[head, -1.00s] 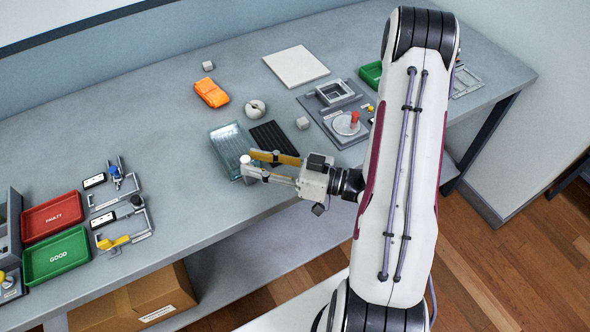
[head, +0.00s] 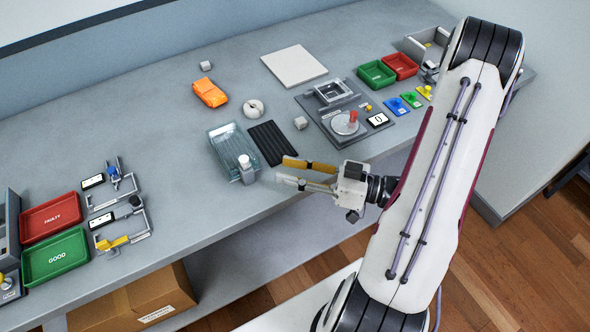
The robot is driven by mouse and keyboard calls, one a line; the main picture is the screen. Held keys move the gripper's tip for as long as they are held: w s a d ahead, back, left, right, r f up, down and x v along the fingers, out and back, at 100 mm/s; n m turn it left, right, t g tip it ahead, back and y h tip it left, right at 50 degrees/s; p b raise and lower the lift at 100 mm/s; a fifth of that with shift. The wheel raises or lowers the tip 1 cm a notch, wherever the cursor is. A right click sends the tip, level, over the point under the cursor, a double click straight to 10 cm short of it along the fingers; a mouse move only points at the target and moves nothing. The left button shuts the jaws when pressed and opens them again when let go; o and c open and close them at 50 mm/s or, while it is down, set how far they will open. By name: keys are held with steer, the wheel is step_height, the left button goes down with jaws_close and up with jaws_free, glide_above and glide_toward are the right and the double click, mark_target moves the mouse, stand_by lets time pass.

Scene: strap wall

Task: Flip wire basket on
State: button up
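I cannot pick out a wire basket for certain. A pale, see-through ribbed tray (head: 226,141) lies on the bench left of centre and may be it. A small grey bottle-like piece with a light cap (head: 246,170) stands at its front right corner. A square open metal frame (head: 332,91) sits on a dark grey plate (head: 315,105) further right. My gripper (head: 283,169) has its two fingers apart with nothing between them. It is right of the capped piece and clear of it, near the bench's front edge.
A black ribbed mat (head: 272,142) lies right of the tray. Red (head: 51,216) and green (head: 57,257) trays and clamp-like fixtures are at left. The bench between them and the see-through tray is bare.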

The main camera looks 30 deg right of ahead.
steer(key=shift+s+d, duration=0.25)
steer(key=shift+w, duration=0.1)
stand_by(0.6)
